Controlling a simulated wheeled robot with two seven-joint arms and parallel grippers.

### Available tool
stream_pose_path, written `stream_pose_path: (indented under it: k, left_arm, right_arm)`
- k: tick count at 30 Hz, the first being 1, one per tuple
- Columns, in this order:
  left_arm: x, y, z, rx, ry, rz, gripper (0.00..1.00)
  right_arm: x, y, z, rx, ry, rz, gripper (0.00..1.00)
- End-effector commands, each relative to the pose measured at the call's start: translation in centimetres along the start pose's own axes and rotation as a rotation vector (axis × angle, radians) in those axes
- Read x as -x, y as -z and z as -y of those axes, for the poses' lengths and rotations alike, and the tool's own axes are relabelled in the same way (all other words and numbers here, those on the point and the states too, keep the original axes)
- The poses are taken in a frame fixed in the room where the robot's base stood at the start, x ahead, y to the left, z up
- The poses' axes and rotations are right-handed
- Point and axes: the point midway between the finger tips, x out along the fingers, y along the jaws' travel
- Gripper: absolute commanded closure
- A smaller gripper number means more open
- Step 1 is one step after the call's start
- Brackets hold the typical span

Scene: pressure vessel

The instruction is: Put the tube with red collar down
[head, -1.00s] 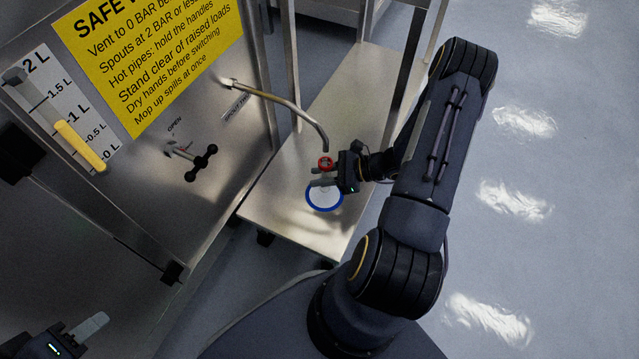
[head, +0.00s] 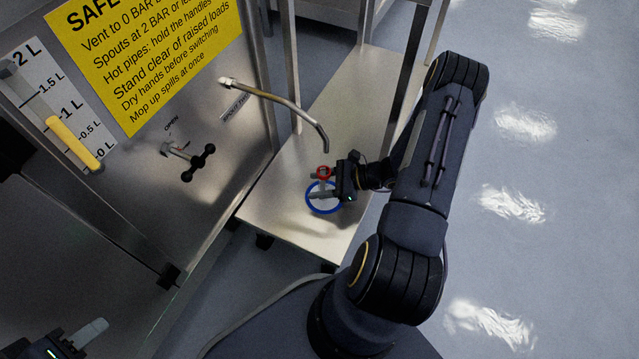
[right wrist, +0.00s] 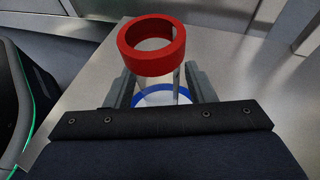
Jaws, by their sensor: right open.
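The clear tube with a red collar (head: 324,172) is upright at the metal table, within or just over a blue ring (head: 322,212). Its red collar (right wrist: 155,63) is large in the right wrist view, with the clear wall below it. My right gripper (head: 319,186) is open, with one finger on each side of the tube below the collar. The tube's foot is mostly hidden by the gripper, so its exact contact with the table is hard to see. My left gripper (head: 88,333) is at the lower left, far from the tube, and only partly in frame.
A bent metal spout (head: 285,101) ends just above the tube. The vessel panel has a black valve handle (head: 196,163), a yellow level gauge (head: 75,144) and a yellow sign (head: 150,60). The metal table (head: 345,105) is bare behind the tube.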

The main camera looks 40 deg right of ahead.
Motion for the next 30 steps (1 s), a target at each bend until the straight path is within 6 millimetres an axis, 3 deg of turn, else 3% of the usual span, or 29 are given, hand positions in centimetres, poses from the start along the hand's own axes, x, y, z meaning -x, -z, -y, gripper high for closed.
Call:
stream_pose_path:
  k: [5,8,21,30]
  left_arm:
    - [0.5,0.2,-0.2,0.0,0.0,0.0,0.6]
    - [0.7,0.4,-0.3,0.0,0.0,0.0,0.6]
    - [2.8,1.4,-1.3,0.0,0.0,0.0,0.6]
    - [3.1,1.6,-1.4,0.0,0.0,0.0,0.6]
  right_arm:
    - [0.2,-0.6,0.0,0.001,0.0,0.0,0.51]
    - [1.5,-0.5,0.1,-0.001,0.005,-0.001,0.51]
    - [10.3,-0.4,0.1,0.0,0.003,-0.001,0.51]
    - [12.2,-0.3,0.0,-0.002,-0.001,0.0,0.51]
